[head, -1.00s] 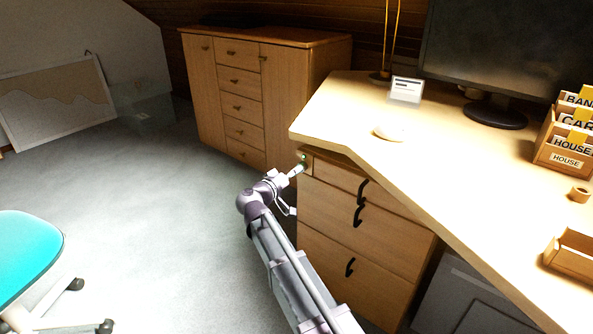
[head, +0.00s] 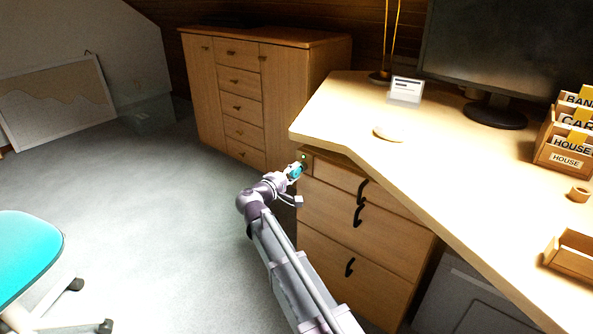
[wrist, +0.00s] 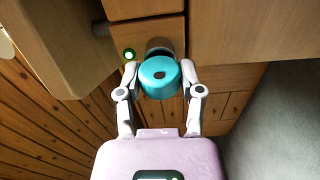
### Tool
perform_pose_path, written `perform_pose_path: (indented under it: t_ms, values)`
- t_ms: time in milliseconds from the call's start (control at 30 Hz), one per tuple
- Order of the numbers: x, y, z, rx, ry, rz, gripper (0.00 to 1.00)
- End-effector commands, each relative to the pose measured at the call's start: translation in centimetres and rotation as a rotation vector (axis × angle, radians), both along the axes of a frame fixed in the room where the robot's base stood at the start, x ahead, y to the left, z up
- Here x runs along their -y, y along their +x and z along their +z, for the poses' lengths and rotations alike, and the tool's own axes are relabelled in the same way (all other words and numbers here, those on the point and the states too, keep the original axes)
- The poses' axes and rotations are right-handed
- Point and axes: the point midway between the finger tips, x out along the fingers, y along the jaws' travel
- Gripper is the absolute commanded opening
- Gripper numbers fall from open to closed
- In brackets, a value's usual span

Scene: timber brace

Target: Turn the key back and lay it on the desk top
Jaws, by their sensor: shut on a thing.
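The key (wrist: 160,84) has a turquoise round head with a small dark mark on its face. It sits against a dark round lock (wrist: 160,46) on the wooden drawer front. My gripper (wrist: 160,76) is shut on the key head, one finger on each side. In the head view a bit of the turquoise key (head: 295,172) shows at the tip of my gripper (head: 291,175), at the upper left corner of the drawer unit (head: 350,225). The key's shaft is hidden. The desk top (head: 450,175) is just above and to the right of the gripper.
A small green light (head: 304,157) glows beside the lock. A white mouse (head: 390,133), a small sign (head: 406,90), a monitor (head: 492,55) and a file box (head: 563,150) stand on the desk. The front left of the desk top is clear. Black handles project from the drawers.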

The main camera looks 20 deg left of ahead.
Motion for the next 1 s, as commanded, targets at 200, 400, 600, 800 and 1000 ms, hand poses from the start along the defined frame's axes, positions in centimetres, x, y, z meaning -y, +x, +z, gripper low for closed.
perform_pose_path:
  t_ms: [200, 400, 600, 800, 1000]
  values:
    - [0.0, 0.0, 0.0, 0.001, 0.002, -0.001, 0.0]
    - [0.0, -0.1, 0.0, 0.001, 0.003, -0.001, 0.0]
    - [-0.1, -0.2, 0.0, 0.001, 0.003, 0.0, 0.0]
    - [-0.3, -0.7, 0.0, 0.002, 0.004, 0.001, 0.0]
    - [-0.5, -1.2, 0.0, 0.002, 0.004, 0.001, 0.0]
